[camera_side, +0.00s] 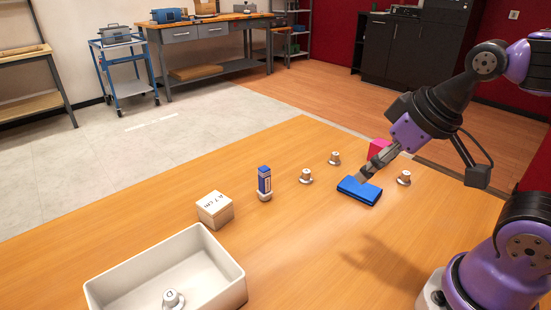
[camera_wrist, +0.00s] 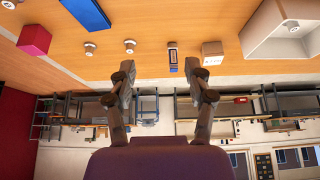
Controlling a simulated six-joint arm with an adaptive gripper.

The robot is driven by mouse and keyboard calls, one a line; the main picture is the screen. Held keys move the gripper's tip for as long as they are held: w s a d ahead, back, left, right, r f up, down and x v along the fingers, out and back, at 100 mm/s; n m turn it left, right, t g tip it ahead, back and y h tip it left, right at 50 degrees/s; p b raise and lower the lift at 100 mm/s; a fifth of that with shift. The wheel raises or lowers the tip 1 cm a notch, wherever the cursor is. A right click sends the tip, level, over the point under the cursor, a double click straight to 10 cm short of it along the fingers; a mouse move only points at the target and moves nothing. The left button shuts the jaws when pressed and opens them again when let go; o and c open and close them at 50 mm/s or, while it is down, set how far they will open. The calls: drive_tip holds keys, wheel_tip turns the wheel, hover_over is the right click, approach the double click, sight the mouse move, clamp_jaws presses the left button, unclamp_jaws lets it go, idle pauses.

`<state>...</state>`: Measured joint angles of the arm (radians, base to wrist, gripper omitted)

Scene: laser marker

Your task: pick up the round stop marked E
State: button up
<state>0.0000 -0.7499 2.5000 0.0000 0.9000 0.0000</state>
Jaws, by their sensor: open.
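The wrist view also shows stops on the table (camera_wrist: 90,48) (camera_wrist: 130,46). My gripper (camera_side: 362,179) is open and empty, appearing over the blue block in the side view; its height above it is unclear. Its spread fingers show in the wrist view (camera_wrist: 161,75).
The blue block (camera_side: 360,193) lies among the stops, and a pink box (camera_side: 378,147) stands behind my gripper. The white tray (camera_side: 225,262) is front left.

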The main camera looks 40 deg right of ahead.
drive_tip(key=w+d, duration=0.4)
drive_tip(key=w, duration=0.2)
drive_tip(key=m+h, duration=0.1)
drive_tip(key=m, duration=0.1)
approach(336, 154)
drive_tip(key=shift+w+d+f+g, duration=0.2)
drive_tip(key=shift+w+f, duration=0.4)
drive_tip(key=shift+w+d+f+g, duration=0.15)
drive_tip(key=shift+w+f+g, duration=0.05)
drive_tip(key=shift+w+f, duration=0.45)
drive_tip(key=x, duration=0.6)
drive_tip(key=shift+s+a+f, duration=0.15)
drive_tip(key=shift+s, duration=0.1)
drive_tip(key=shift+c, duration=0.4)
clamp_jaws()
